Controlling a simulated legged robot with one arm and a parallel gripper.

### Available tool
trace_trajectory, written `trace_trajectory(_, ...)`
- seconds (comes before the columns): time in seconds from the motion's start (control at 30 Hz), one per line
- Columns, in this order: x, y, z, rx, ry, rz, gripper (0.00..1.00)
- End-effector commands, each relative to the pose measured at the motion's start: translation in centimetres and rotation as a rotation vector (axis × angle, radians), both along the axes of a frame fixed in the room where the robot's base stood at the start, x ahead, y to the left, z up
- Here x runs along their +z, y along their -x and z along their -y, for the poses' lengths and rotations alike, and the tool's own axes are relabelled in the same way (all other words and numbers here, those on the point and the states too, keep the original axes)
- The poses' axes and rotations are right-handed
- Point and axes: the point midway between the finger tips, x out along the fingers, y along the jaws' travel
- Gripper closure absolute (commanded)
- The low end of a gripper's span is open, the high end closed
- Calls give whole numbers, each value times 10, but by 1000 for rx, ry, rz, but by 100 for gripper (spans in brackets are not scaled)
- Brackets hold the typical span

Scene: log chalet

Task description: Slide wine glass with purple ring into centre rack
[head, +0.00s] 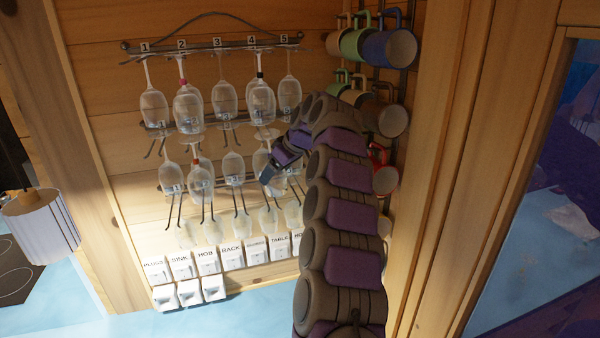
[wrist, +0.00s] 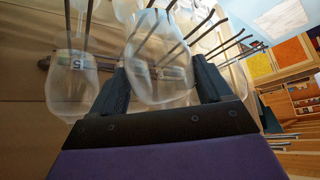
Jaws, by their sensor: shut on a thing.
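My gripper (head: 270,172) is at the right part of the wall rack's middle row. In the wrist view its two fingers (wrist: 159,68) are on either side of a clear wine glass bowl (wrist: 158,50), shut on it. In the head view that held glass (head: 260,160) is partly hidden by my gripper; I cannot make out a ring on it. The centre rack rail (head: 190,126) runs behind the upper glasses, with several glasses hanging upside down below it.
Other glasses, such as one marked 5 (wrist: 78,66), hang close to the held one. Dark rack prongs (wrist: 195,40) stick out around it. Mugs (head: 390,47) hang at the right, beside my arm. White labelled switches (head: 207,262) are below.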

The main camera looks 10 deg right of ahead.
Motion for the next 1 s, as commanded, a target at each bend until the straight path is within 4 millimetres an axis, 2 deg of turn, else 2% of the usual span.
trace_trajectory(0.03, 10, -5, -4, 4, 3, 36, 41)
trace_trajectory(0.13, 9, -5, -2, 5, 3, 35, 41)
trace_trajectory(1.0, -10, -1, -16, 65, 4, -41, 41)
